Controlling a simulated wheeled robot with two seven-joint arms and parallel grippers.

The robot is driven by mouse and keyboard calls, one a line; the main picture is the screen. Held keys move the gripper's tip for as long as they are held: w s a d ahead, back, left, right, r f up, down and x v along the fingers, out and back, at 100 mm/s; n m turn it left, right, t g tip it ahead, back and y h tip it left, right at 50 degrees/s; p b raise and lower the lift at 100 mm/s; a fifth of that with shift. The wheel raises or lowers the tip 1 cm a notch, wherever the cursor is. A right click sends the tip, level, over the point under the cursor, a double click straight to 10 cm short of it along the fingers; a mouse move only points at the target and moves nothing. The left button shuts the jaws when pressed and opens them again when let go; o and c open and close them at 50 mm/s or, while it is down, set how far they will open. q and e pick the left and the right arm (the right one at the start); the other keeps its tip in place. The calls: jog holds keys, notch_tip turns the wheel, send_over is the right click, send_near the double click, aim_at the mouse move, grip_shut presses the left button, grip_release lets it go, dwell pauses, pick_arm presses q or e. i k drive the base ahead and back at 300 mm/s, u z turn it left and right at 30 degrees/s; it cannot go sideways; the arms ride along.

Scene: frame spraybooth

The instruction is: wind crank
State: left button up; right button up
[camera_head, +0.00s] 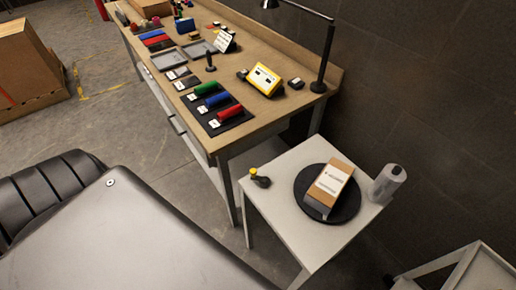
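A small white table (285,222) stands at the lower right of the head view. On its left corner sits a small dark piece with a yellow knob (257,174), which looks like the crank. A black round turntable (345,212) lies on the table to the right of it. A brown box with a white label (325,188) rests on the turntable, turned at an angle. Neither of my grippers shows in this view, so I cannot see where they are or what they hold.
A grey-white bottle (386,184) stands at the table's right corner. A long wooden workbench (262,117) behind carries red, green and blue cylinders, a yellow device (265,79) and a black lamp (327,55). A dark wall closes the right side.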

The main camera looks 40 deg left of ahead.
aim_at(263, 182)
jog(key=u, duration=1.25)
jog(key=k, duration=0.7)
jog(key=z, duration=1.35)
